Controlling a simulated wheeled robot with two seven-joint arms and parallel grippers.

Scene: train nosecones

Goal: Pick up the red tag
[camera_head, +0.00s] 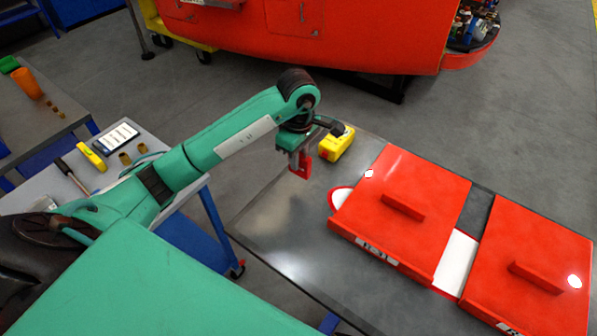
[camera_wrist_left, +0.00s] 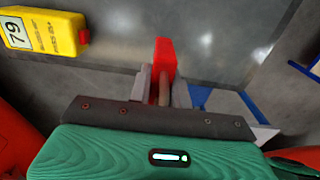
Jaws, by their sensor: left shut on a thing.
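The red tag (camera_head: 301,165) is held between the fingers of my left gripper (camera_head: 297,156), over the left back part of the grey table (camera_head: 268,232). In the left wrist view the red tag (camera_wrist_left: 165,58) stands up between the two fingers of my left gripper (camera_wrist_left: 158,84). The gripper is shut on it. The exact height of the tag above the table is hard to tell. My right gripper is not in view.
A yellow block (camera_head: 337,143) marked 79 in the left wrist view (camera_wrist_left: 42,30) stands close to the tag. Two red panels with handles (camera_head: 402,207) (camera_head: 530,270) lie to the right. A white-and-red disc (camera_head: 340,196) shows beside the left panel. A side table (camera_head: 112,160) holds small items.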

